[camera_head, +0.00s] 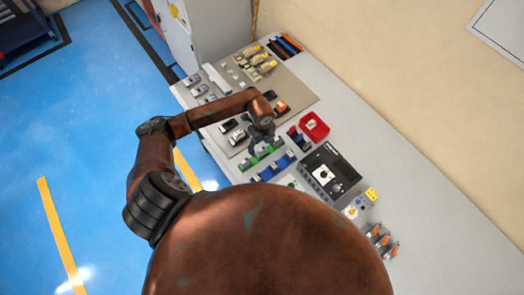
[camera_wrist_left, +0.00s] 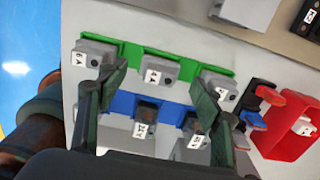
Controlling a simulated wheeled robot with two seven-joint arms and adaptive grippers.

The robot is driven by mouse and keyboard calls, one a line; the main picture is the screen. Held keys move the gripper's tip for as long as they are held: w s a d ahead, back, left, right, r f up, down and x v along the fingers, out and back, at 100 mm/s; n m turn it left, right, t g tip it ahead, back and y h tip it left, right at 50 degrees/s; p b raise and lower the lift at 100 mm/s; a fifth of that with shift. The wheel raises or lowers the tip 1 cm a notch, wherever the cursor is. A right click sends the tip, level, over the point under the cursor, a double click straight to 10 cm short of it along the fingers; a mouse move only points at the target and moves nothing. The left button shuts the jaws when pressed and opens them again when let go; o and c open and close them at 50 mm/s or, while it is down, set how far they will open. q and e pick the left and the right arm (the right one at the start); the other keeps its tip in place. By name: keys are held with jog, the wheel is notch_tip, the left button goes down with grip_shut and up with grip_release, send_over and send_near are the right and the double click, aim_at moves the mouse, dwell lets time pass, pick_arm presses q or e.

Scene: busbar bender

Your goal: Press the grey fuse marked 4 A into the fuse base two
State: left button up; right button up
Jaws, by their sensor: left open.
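My left gripper (camera_wrist_left: 158,82) is open. In the left wrist view its two fingers stand on either side of a grey fuse (camera_wrist_left: 158,68) whose small white label seems to read 4 A. This fuse sits in the middle of a green rack (camera_wrist_left: 130,56), between two other grey fuses, the left one (camera_wrist_left: 92,54) seemingly marked 6 A. I cannot tell whether the fingers touch it. In the head view the left gripper (camera_head: 262,137) is over the green rack (camera_head: 250,162). Fuse base two cannot be made out. My right gripper is not in view.
A blue rack (camera_wrist_left: 122,104) with more fuses lies just beside the green one. A red bin (camera_head: 315,126) stands to the right, near a black device (camera_head: 332,172). A board (camera_head: 300,95) with several parts lies behind. The table's right side is clear.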

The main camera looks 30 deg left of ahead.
pick_arm(q)
notch_tip(320, 180, down, 3)
jog(key=shift+r, duration=0.1)
jog(key=c, duration=1.2)
jog(key=shift+c, duration=0.2)
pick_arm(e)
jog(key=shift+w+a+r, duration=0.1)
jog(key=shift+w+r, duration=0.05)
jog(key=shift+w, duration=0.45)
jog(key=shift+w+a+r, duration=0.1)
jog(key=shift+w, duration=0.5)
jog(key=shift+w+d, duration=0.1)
